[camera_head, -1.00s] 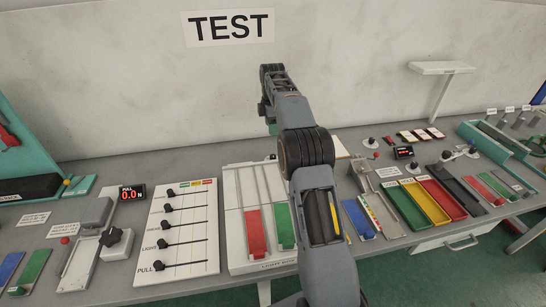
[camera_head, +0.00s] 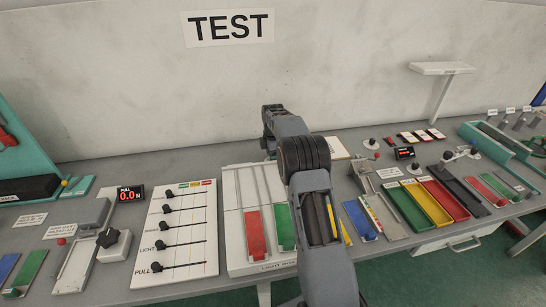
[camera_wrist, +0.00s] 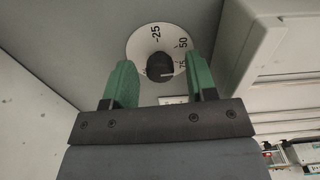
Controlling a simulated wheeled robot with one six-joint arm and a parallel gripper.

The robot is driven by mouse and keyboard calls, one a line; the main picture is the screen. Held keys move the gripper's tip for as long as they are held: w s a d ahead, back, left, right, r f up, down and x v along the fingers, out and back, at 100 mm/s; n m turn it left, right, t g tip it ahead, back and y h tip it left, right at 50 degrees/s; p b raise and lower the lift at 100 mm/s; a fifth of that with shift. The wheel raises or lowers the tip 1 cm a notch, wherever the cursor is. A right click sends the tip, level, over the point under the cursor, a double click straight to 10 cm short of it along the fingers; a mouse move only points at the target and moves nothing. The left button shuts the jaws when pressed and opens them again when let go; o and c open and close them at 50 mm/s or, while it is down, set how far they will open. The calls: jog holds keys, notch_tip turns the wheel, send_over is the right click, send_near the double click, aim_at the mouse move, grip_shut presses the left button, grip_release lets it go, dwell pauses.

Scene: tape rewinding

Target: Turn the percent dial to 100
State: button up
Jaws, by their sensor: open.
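The percent dial (camera_wrist: 150,42) shows in the wrist view as a white disc with the marks 25, 50 and 75 readable. Its black knob (camera_wrist: 160,66) sits in the middle, with a pale pointer line aimed to the right, near the 75. My gripper (camera_wrist: 160,75) is open, with one green finger on the left and one on the right of the knob. I see a gap on both sides and cannot tell the depth between fingertips and dial. The lower part of the disc is partly hidden. In the head view my arm hides the dial and gripper.
In the wrist view a pale box-like edge (camera_wrist: 285,50) stands close to the right of the dial. In the head view the grey bench (camera_head: 110,175) carries a slider panel (camera_head: 178,235), a dark knob (camera_head: 114,240) and coloured trays (camera_head: 430,200).

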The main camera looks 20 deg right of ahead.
jog(key=shift+f, duration=0.25)
jog(key=shift+c, duration=0.3)
jog(key=c, duration=0.9)
jog(key=shift+o, duration=0.2)
